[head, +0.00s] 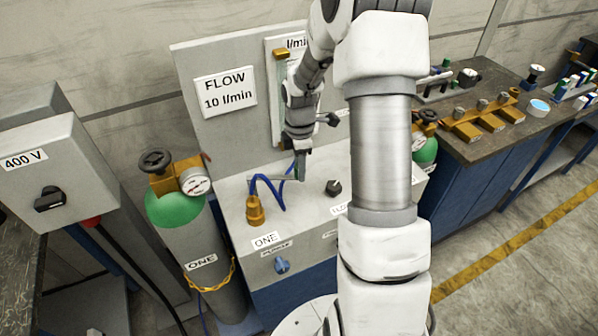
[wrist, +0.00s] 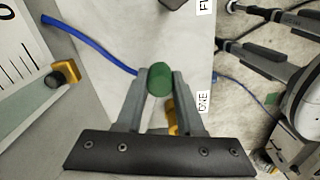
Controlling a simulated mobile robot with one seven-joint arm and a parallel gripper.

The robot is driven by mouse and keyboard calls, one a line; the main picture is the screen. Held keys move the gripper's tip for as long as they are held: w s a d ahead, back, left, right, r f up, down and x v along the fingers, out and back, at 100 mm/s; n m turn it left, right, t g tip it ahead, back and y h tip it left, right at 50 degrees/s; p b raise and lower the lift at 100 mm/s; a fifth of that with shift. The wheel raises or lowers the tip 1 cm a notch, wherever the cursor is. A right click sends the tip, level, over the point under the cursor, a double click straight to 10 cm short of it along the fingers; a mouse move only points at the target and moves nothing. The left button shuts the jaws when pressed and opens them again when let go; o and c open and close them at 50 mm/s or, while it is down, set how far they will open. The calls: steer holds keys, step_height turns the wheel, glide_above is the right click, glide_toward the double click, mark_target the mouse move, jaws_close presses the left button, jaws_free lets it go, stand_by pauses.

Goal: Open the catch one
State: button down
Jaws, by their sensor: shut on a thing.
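A label ONE (head: 265,240) lies on the light bench top, in front of an orange fitting (head: 255,211) with a blue hose (head: 272,190) looping from it. My gripper (head: 299,172) is low over the bench top, behind and right of that fitting. In the wrist view my gripper (wrist: 160,84) is shut on a green round-ended piece (wrist: 160,78). What this piece is fixed to is hidden. The orange fitting (wrist: 172,118) shows partly between the fingers, with the label ONE (wrist: 203,102) beside it. I cannot tell which part is the catch.
A dark knob (head: 333,187) stands on the bench top right of my gripper. A blue knob (head: 282,265) is on the front face. The upright panel with the FLOW sign (head: 225,92) rises behind. A gas cylinder (head: 205,245) labelled ONE stands left.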

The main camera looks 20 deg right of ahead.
steer(key=shift+w+d, duration=0.1)
steer(key=shift+w, duration=0.2)
steer(key=c, duration=0.5)
jaws_free()
step_height(320, 180, up, 18)
steer(key=shift+f, duration=0.25)
steer(key=shift+s, duration=0.1)
stand_by(0.3)
